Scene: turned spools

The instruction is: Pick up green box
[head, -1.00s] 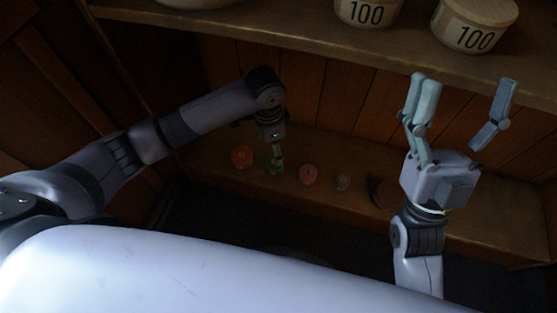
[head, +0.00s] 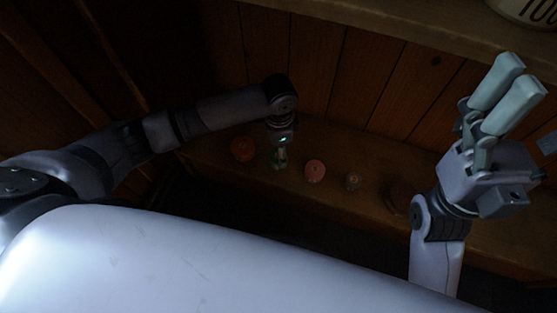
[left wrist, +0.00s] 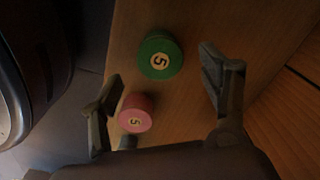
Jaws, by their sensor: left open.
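The green box (head: 278,163) is a round green piece on the lower wooden shelf, partly hidden by my left gripper in the head view. In the left wrist view the green box (left wrist: 160,56) shows a pale label with a 5. My left gripper (head: 281,150) points down over it. In the left wrist view my left gripper (left wrist: 161,66) is open and empty, with the green box between the line of its fingers and apart from both.
A pink round piece (head: 315,170), also labelled 5 (left wrist: 136,112), sits close beside the green one, near a left finger. An orange piece (head: 242,148), a small pale piece (head: 352,181) and a brown one (head: 396,197) share the shelf. An upper shelf (head: 400,22) overhangs.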

